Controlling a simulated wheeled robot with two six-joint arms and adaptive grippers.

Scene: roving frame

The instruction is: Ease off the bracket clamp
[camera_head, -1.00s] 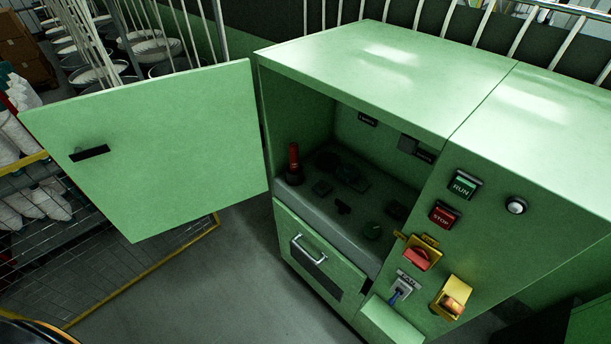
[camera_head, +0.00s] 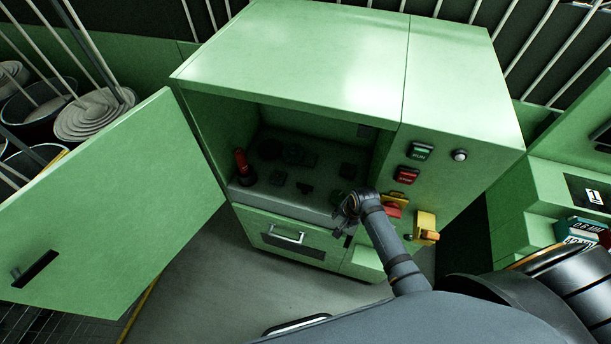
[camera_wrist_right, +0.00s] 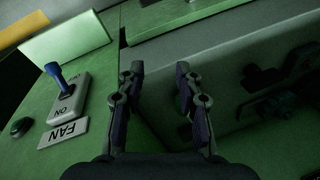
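The bracket clamp cannot be told for certain among the small dark fittings (camera_head: 285,155) on the grey deck (camera_head: 255,197) inside the open green cabinet (camera_head: 290,58). A red-handled lever (camera_head: 241,163) stands upright at the deck's left. My right gripper (camera_head: 345,215) is at the right front of the cabinet opening and hides part of the deck there. In the right wrist view my right gripper (camera_wrist_right: 158,72) is open, with nothing between its fingers. Dark fittings (camera_wrist_right: 285,85) show to the right of its fingers, blurred by shadow. My left gripper is not in view.
The cabinet door (camera_head: 120,215) hangs open at left. Right of the opening are RUN (camera_head: 422,150) and STOP (camera_head: 406,175) buttons, a red rotary switch (camera_head: 393,210) and a yellow box (camera_head: 426,228). A FAN toggle (camera_wrist_right: 66,90) is left of the right gripper. A drawer (camera_head: 290,237) is below.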

